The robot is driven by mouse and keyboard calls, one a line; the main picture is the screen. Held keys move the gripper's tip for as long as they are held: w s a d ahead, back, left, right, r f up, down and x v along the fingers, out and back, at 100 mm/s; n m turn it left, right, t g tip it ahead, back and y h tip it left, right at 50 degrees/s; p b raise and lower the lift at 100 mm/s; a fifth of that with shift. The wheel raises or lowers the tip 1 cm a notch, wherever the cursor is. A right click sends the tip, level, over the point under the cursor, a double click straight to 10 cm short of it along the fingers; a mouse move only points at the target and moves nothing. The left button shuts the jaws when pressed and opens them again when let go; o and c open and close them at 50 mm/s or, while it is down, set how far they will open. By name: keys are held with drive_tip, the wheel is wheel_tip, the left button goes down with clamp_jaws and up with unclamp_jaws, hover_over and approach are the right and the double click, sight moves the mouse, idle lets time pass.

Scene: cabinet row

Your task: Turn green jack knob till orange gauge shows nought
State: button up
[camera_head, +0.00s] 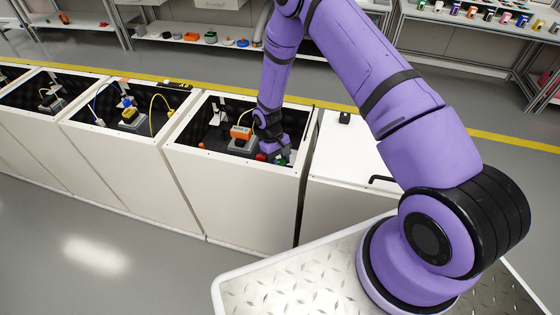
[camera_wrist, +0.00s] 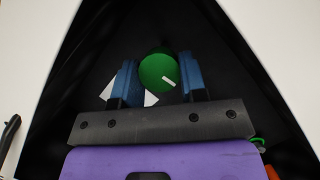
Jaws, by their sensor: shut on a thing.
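The green jack knob (camera_wrist: 157,68) is round, with a white mark near its edge pointing to the lower right in the wrist view. My gripper (camera_wrist: 158,78) has its two blue fingers on either side of the knob and is shut on it. In the head view my gripper (camera_head: 273,152) reaches down into an open cabinet, and a little green (camera_head: 285,159) shows beside it. The orange gauge (camera_head: 241,132) sits to the left of my gripper in the same cabinet. Its reading is too small to make out.
The open cabinet's white walls (camera_head: 232,190) surround my gripper closely. More open cabinets with cables and a yellow device (camera_head: 130,114) stand to the left. A closed white cabinet top (camera_head: 345,150) with a black handle is to the right. Shelves stand at the back.

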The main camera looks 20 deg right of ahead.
drive_tip(key=shift+n, duration=0.3)
drive_tip(key=o, duration=0.9)
drive_tip(key=v, duration=1.1)
drive_tip(key=shift+a, duration=0.15)
